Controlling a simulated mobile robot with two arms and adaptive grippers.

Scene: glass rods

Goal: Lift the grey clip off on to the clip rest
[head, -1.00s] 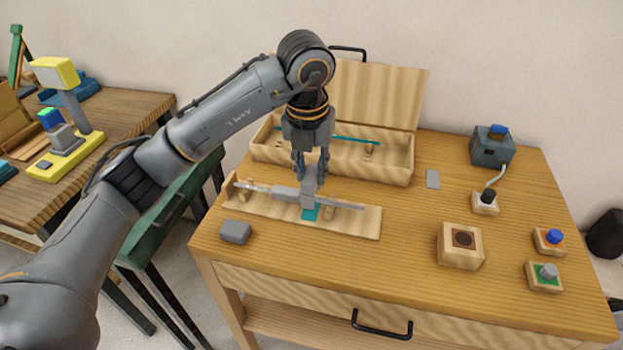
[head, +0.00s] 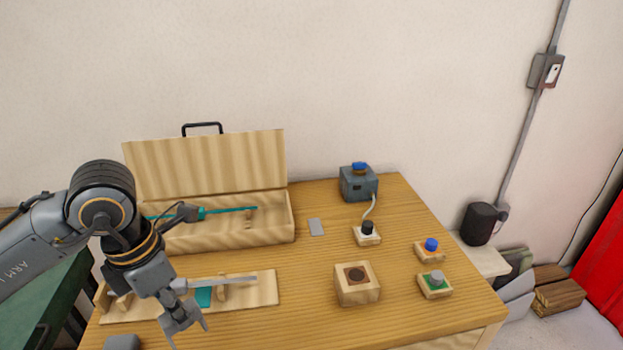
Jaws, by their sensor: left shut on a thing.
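My left gripper (head: 168,303) points down in front of the wooden rod stand (head: 262,291) at the lower left of the head view. It is shut on the grey clip (head: 185,320), whose prongs spread below the fingers; the clip is clear of the rod. The rod (head: 238,280), with a thicker light grey part (head: 179,285), lies across the stand above a teal patch (head: 203,297). A grey block (head: 122,342) shows at the bottom edge, partly cut off. I cannot tell which thing is the clip rest. My right gripper is out of view.
An open wooden case (head: 272,225) with a teal rod (head: 228,210) stands behind the stand.

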